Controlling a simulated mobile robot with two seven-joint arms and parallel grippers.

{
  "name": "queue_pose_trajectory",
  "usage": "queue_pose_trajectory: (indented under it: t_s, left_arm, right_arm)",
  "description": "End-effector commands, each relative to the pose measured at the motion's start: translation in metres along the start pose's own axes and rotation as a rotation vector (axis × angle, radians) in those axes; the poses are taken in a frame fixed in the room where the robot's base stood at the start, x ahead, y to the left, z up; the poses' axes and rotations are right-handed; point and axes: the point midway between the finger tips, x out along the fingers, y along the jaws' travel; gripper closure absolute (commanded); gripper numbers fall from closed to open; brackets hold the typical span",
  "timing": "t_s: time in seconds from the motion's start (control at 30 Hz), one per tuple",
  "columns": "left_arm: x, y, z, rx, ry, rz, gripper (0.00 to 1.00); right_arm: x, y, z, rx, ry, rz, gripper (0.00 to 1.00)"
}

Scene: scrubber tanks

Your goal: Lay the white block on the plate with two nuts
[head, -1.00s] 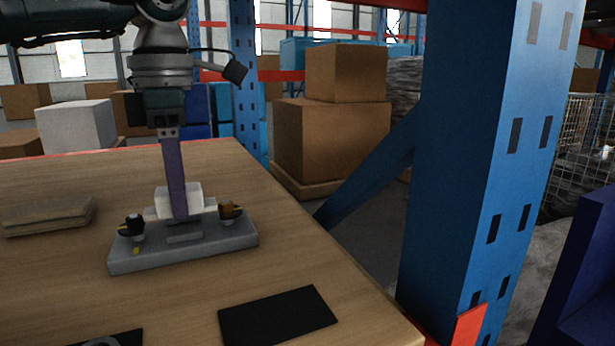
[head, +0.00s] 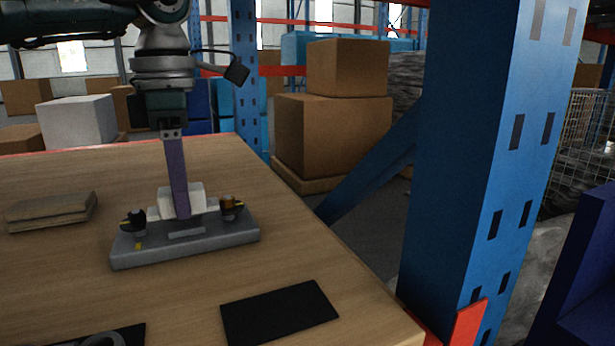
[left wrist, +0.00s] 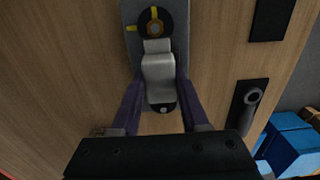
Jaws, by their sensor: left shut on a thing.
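The grey plate (head: 215,240) lies flat on the wooden table. Two nuts with black and yellow-orange parts show on it, the left nut (head: 134,221) and the right nut (head: 231,208), one near each end. My left gripper (head: 181,212) points down and is shut on the white block (head: 195,197), which sits between the nuts at the plate's middle. In the left wrist view the white block (left wrist: 158,75) is between my two purple fingers, lined up along the plate (left wrist: 181,25). Whether its underside touches the plate is hidden. My right gripper is not in view.
A black mat (head: 279,313) lies near the table's front edge. Another dark mat with a grey ring-shaped part (head: 103,340) is at the lower left. A tan stack (head: 50,210) lies on the left. A blue rack post (head: 460,170) stands right of the table.

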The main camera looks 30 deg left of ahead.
Motion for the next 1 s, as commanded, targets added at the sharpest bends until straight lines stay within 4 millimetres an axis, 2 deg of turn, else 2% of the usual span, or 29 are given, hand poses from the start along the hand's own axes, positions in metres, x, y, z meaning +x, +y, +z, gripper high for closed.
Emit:
queue_pose_trajectory:
  t_s: [1.0]
  left_arm:
    - [0.012,0.0,0.0,0.0,0.0,0.0,1.0]
  right_arm:
    - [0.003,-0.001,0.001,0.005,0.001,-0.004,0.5]
